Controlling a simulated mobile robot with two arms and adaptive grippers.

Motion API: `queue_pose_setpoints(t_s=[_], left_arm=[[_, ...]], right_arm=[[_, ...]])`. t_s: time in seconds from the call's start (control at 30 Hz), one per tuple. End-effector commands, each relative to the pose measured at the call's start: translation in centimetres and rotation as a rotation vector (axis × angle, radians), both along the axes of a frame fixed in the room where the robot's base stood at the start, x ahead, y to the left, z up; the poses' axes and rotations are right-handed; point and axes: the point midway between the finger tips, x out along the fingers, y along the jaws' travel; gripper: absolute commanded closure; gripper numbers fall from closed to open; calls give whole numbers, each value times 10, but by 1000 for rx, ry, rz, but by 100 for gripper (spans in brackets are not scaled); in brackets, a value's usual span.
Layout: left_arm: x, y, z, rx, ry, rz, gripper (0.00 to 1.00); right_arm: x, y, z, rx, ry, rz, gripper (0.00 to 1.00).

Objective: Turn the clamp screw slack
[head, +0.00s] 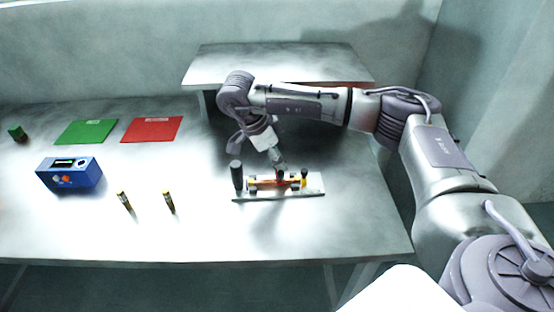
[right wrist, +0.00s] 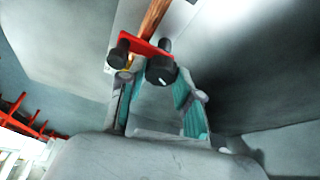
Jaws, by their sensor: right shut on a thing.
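The clamp fixture stands on a light base plate (head: 240,199) at the right of the table, with a black upright post (head: 237,175) at its left end. My right gripper (head: 279,168) reaches down onto the middle of the fixture and is shut on the clamp screw's black knob. In the right wrist view, the knob of the clamp screw (right wrist: 161,70) shows at the fingertips, beside a red clamp bar (right wrist: 147,46). The fingers partly hide the screw. My left gripper is not in view.
Two small yellow and black cylinders (head: 124,201) (head: 169,203) stand left of the fixture. A raised shelf (head: 280,65) stands behind my right arm. The table's front is clear.

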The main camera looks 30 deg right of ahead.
Motion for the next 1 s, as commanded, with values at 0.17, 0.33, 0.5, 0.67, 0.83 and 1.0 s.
queue_pose_setpoints(t_s=[0.17, 0.33, 0.5, 0.67, 0.83, 1.0], left_arm=[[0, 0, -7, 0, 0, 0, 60], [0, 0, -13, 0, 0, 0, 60], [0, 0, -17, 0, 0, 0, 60], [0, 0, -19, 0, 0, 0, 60], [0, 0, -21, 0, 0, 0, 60], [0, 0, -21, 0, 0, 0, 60]], right_arm=[[-1, 0, -1, 0, -4, 162, 100], [-1, 0, -1, 1, -3, 300, 100], [-2, 0, 0, 0, -3, 407, 100], [-2, 0, 0, 1, -3, 477, 100], [-2, 0, 1, 1, -3, 519, 100], [-2, 0, 1, 1, -3, 534, 100]])
